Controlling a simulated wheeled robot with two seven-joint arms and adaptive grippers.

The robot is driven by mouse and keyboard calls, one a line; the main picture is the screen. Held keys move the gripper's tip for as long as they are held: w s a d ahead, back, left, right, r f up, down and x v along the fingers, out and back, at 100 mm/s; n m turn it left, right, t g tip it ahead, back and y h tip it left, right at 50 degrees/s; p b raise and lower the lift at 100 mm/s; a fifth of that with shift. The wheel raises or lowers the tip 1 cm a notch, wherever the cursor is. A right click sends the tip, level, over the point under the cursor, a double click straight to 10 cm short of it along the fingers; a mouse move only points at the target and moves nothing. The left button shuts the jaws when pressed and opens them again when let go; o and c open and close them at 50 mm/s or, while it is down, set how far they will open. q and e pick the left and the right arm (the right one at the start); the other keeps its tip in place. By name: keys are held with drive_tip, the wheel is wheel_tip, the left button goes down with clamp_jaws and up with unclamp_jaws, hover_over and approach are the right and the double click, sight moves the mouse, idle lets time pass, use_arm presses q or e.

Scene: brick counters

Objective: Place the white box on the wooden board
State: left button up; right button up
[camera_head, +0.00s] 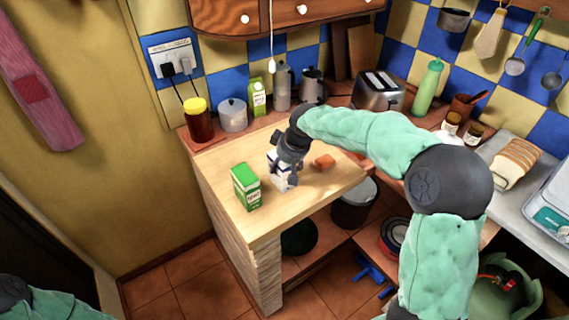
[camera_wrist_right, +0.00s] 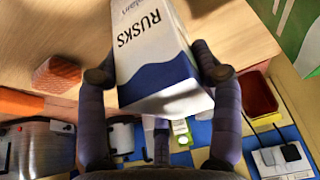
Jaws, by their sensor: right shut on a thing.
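The white box (camera_wrist_right: 155,50) has a dark blue wave and the word RUSKS on its side. My right gripper (camera_wrist_right: 158,75) is shut on it, one finger on each side. In the head view, the box (camera_head: 276,180) is partly hidden by the right gripper (camera_head: 284,178), low over the light wooden top (camera_head: 225,178). I cannot tell whether the box touches that top. Two wooden boards (camera_head: 361,50) lean against the tiled wall at the back. My left gripper is out of view; only part of the left arm shows at bottom left.
A green carton (camera_head: 246,187) stands close to the left of the box. An orange-brown block (camera_head: 324,161) lies to the right. A jar (camera_head: 199,120), a canister (camera_head: 233,115), a green-white carton (camera_head: 257,98) and a toaster (camera_head: 379,91) line the back. The front-left top is clear.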

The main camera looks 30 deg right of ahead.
drive_tip(key=o, duration=1.2)
drive_tip(key=shift+f, duration=0.1)
drive_tip(key=shift+c, duration=0.2)
drive_tip(key=shift+r, duration=0.25)
drive_tip(key=p+v, duration=0.4)
drive_tip(key=v, duration=0.7)
drive_tip(key=shift+s+r, duration=0.15)
drive_tip(key=shift+r, duration=0.25)
